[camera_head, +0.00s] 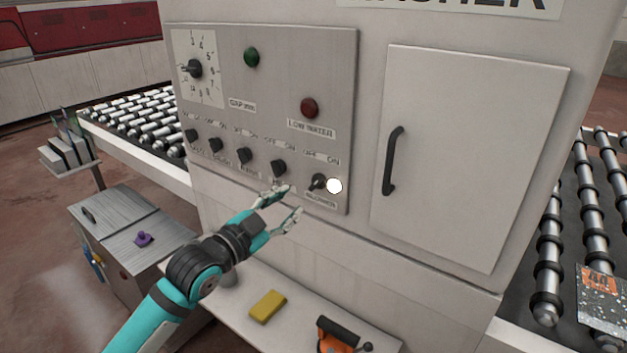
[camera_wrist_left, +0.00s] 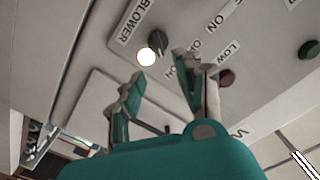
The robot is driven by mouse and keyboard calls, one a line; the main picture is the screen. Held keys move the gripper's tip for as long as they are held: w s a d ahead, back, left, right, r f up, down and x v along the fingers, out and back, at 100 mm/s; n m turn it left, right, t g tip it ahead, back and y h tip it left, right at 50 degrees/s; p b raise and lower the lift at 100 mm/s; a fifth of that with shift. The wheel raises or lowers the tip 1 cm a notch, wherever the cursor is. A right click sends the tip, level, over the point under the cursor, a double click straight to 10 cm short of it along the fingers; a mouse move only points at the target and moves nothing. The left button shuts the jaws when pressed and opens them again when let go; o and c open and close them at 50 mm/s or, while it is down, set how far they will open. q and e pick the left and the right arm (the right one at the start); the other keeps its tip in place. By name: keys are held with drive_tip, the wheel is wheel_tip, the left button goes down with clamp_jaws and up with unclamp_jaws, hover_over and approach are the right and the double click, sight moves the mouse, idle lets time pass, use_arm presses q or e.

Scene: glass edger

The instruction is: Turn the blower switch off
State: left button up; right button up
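The blower switch (camera_head: 318,182) is a black knob at the lower right end of the grey control panel (camera_head: 285,60), above the BLOWER label. A bright white round spot (camera_head: 334,186) shows at its right side. My left gripper (camera_head: 285,203) is open and empty, just left of and below the blower switch. The two look apart. In the left wrist view the blower switch (camera_wrist_left: 157,42) lies ahead of the open fingers (camera_wrist_left: 165,92), beside its BLOWER label (camera_wrist_left: 131,22). The white spot is at the knob there too. My right gripper is not in view.
Several similar black knobs, such as one (camera_head: 278,168), line the panel to the left. A cabinet door with a black handle (camera_head: 393,160) is to the right. Below, a ledge holds a yellow block (camera_head: 268,307) and an orange-and-black tool (camera_head: 338,335).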

sight(316, 183)
use_arm(q)
drive_tip(key=p+x, duration=0.1)
drive_tip(key=x, duration=0.8)
drive_tip(key=shift+w+d+p, duration=0.25)
drive_tip(key=shift+w+p, duration=0.05)
drive_tip(key=shift+p, duration=0.05)
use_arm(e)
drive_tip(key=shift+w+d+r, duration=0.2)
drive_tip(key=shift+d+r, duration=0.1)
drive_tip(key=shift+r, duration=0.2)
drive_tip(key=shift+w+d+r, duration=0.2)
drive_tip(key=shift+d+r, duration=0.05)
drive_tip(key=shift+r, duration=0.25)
use_arm(q)
drive_tip(key=shift+c, duration=0.2)
clamp_jaws()
